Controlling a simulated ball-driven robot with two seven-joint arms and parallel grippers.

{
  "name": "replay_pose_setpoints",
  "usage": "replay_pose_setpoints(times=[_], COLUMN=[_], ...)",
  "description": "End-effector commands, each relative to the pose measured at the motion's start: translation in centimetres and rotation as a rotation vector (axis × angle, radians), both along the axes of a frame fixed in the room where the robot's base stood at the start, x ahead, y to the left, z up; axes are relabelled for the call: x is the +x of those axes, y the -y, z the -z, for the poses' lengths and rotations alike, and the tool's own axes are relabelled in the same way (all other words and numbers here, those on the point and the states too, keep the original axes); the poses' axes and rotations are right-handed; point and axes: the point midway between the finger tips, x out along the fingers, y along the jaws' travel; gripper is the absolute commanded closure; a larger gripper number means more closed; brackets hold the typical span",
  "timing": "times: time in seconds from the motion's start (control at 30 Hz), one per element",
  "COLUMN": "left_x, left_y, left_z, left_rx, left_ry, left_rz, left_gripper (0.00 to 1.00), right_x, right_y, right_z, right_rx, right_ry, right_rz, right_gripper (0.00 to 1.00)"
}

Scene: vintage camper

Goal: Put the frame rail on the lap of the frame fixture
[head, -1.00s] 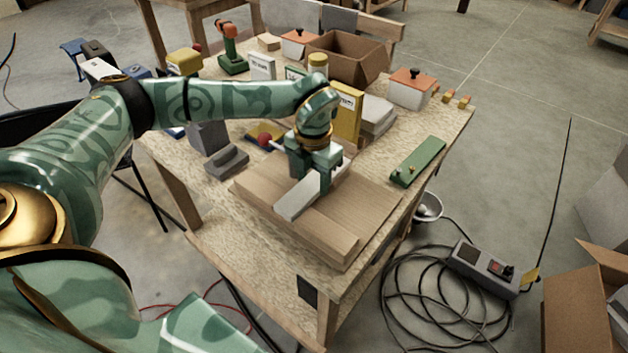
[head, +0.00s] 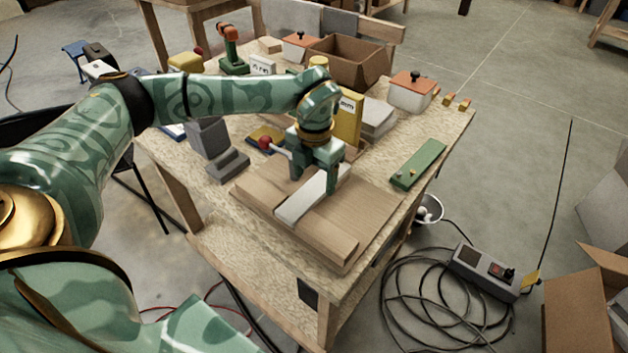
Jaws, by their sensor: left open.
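The frame rail (head: 299,203) is a pale grey-white bar. It lies lengthwise on the wooden frame fixture (head: 355,215), in the low strip between its raised wooden parts. I cannot tell whether it sits fully flat. My left gripper (head: 315,186) is over the rail from above, its green fingers open, one on each side of the bar. The gripper hides part of the rail's middle and far portion. My right gripper is not in view.
The fixture sits near the front of a chipboard workbench (head: 255,243). A green bar (head: 418,165) lies to the right, and grey stepped blocks (head: 226,165) stand to the left. Boxes, including an open cardboard box (head: 345,62), crowd the back. A cable coil lies on the floor at right.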

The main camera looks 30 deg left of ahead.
Motion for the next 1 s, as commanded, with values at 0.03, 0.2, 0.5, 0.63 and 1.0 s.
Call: replay_pose_setpoints(times=[0.03,0.2,0.5,0.63,1.0], left_x=[0.1,0.1,0.0,0.0,0.0], left_y=[0.0,0.0,0.0,0.0,0.0], left_z=[-1.6,-5.7,-9.4,-9.6,-9.5], left_rx=[0.0,0.0,-0.001,-0.001,-0.001], left_ry=[0.006,0.006,0.001,-0.001,0.0], left_rz=[0.0,0.0,0.0,0.0,0.0], left_gripper=[0.33,0.33,0.33,0.33,0.33], right_x=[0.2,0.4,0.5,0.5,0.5], right_y=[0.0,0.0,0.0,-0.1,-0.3], right_z=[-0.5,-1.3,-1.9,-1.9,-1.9], right_rx=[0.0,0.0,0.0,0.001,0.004], right_ry=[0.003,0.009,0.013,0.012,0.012], right_rz=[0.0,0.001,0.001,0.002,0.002], right_gripper=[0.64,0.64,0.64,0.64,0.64])
